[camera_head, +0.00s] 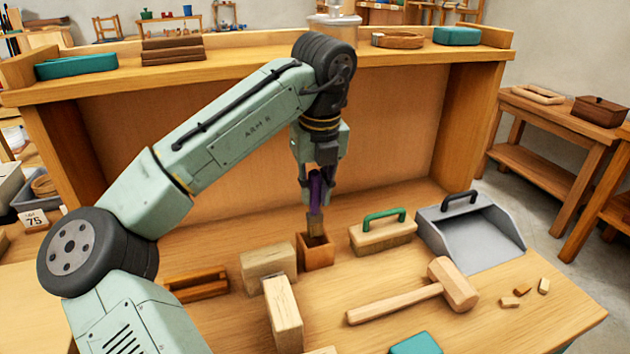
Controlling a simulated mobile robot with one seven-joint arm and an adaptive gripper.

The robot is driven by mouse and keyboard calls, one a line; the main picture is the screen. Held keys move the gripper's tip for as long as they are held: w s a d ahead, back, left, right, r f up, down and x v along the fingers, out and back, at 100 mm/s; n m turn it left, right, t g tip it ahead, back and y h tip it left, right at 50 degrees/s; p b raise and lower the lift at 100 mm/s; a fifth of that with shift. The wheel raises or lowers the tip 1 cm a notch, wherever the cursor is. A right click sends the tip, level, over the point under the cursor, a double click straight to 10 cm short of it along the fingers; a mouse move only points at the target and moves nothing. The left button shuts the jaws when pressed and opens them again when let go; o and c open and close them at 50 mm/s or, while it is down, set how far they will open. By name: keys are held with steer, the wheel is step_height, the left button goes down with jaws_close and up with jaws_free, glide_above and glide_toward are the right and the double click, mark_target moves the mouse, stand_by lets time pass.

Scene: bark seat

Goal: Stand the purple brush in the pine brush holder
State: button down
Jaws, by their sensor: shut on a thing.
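My gripper (316,186) points down over the middle of the bench and is shut on the purple brush (316,190). The brush hangs upright with its tan bristle end down. The pine brush holder (316,253) is a small open-topped square wooden box on the bench, directly below the gripper. The brush's lower end is at the holder's opening in the picture; I cannot tell whether it is inside or just above or behind the rim. The gripper's fingers hide part of the purple handle.
Wooden blocks (283,312) stand left and in front of the holder. A green-handled brush (383,234), a grey dustpan (470,232) and a wooden mallet (420,292) lie to the right. A raised shelf (240,72) runs behind. A slotted wooden piece (196,286) lies at left.

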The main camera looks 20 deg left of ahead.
mark_target(315, 212)
step_height(315, 212, down, 4)
steer(key=b, duration=0.3)
steer(key=shift+b, duration=0.35)
steer(key=shift+f, duration=0.65)
steer(key=shift+f+p, duration=0.3)
steer(key=shift+p, duration=0.15)
stand_by(0.5)
steer(key=c, duration=1.4)
jaws_free()
steer(key=shift+c, duration=0.2)
steer(key=o, duration=0.3)
